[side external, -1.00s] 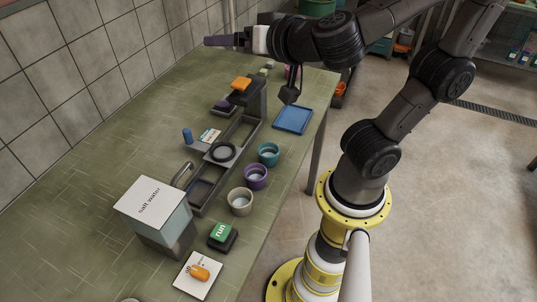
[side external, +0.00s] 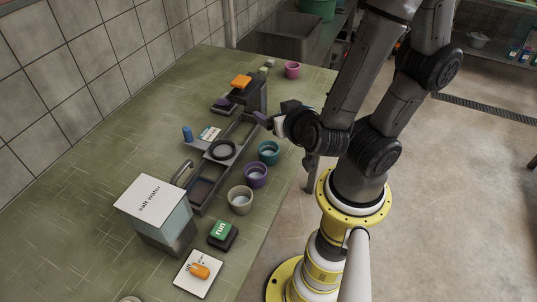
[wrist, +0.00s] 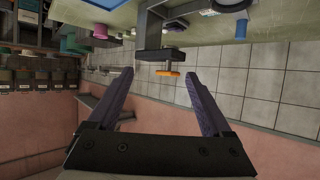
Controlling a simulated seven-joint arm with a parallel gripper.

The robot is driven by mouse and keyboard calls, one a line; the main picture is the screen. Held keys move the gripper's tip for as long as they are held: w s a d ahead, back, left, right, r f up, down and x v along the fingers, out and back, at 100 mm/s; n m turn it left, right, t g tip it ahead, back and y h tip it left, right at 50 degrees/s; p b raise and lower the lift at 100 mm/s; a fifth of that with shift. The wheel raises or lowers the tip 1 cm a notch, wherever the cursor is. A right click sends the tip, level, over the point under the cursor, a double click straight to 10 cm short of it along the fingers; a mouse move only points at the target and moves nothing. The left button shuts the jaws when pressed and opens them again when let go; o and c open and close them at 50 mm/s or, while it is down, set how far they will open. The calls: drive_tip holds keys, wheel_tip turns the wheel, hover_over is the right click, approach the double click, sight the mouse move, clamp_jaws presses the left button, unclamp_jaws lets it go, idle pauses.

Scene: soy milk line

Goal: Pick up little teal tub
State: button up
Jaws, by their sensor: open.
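The little teal tub (side external: 268,152) stands upright on the green table, in the side view, at the far end of a row with a purple tub (side external: 256,175) and a cream tub (side external: 240,200). My gripper (side external: 262,118) is open and empty. It is above the table, beyond the teal tub in the picture and apart from it. In the wrist view my open fingers (wrist: 160,75) have nothing between them, and I cannot make out the teal tub there.
A grey machine frame (side external: 203,192) with a dark ring (side external: 221,150) stands left of the tubs. A magenta cup (side external: 292,70) is at the far end.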

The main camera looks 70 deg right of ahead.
approach(265, 145)
drive_tip(key=x, duration=0.3)
drive_tip(key=shift+s+f, duration=0.1)
drive_tip(key=shift+x, duration=3.7)
drive_tip(key=c, duration=1.1)
drive_tip(key=shift+c, duration=0.2)
